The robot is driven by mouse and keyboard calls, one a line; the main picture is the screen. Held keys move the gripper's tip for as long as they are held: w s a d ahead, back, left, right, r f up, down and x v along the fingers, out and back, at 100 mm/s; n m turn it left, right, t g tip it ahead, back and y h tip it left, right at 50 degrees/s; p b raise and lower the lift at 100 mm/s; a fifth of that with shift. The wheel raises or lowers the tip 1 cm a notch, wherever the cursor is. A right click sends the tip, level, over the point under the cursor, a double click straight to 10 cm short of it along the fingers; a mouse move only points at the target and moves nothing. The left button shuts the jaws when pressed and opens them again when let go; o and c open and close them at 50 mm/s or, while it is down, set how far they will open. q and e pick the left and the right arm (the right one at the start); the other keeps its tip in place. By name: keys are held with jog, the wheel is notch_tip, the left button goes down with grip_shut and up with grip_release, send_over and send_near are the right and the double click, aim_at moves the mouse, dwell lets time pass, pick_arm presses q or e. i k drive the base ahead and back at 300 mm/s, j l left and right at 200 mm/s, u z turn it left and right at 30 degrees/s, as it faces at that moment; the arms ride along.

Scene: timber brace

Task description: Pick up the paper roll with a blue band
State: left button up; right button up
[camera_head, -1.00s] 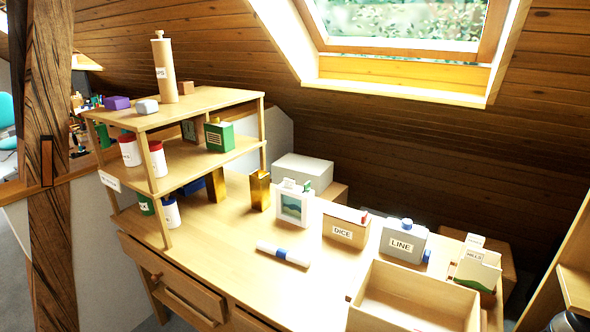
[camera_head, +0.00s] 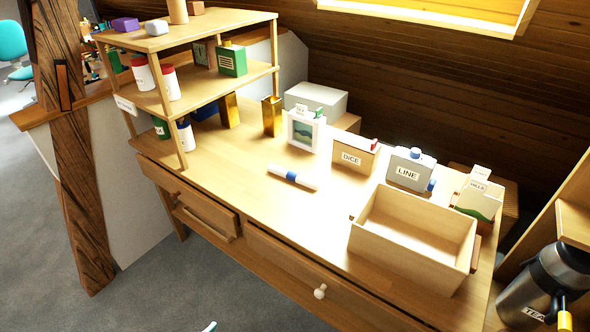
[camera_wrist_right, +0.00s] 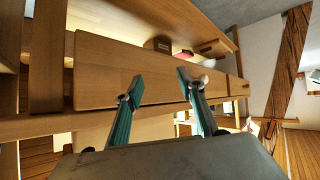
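My left gripper is not clearly seen. A small pale-teal tip at the bottom edge of the head view is too little to assign to either arm.
An open wooden box (camera_head: 400,250) stands right of the roll. The DICE box (camera_head: 353,158), LINE box (camera_head: 408,172) and framed picture (camera_head: 303,133) stand behind. A shelf unit (camera_head: 225,87) is at left. A TEA flask (camera_head: 545,285) is at lower right. Desk around the roll is clear.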

aim_at(290, 175)
jog(key=j+z, duration=0.1)
jog(key=z, duration=0.3)
jog(key=j+z, duration=0.1)
jog(key=z, duration=0.25)
jog(key=j+z, duration=0.1)
jog(key=z, duration=0.3)
jog(key=k+j+z, duration=0.1)
jog(key=j+z, duration=0.25)
jog(key=k+j+z, duration=0.15)
jog(key=j+z, duration=0.2)
jog(key=j, duration=0.2)
jog(key=k+j+z, duration=0.1)
jog(key=j, duration=0.35)
jog(key=k+j+z, duration=0.15)
jog(key=k+j, duration=0.2)
jog(key=j, duration=0.6)
jog(key=i, duration=0.2)
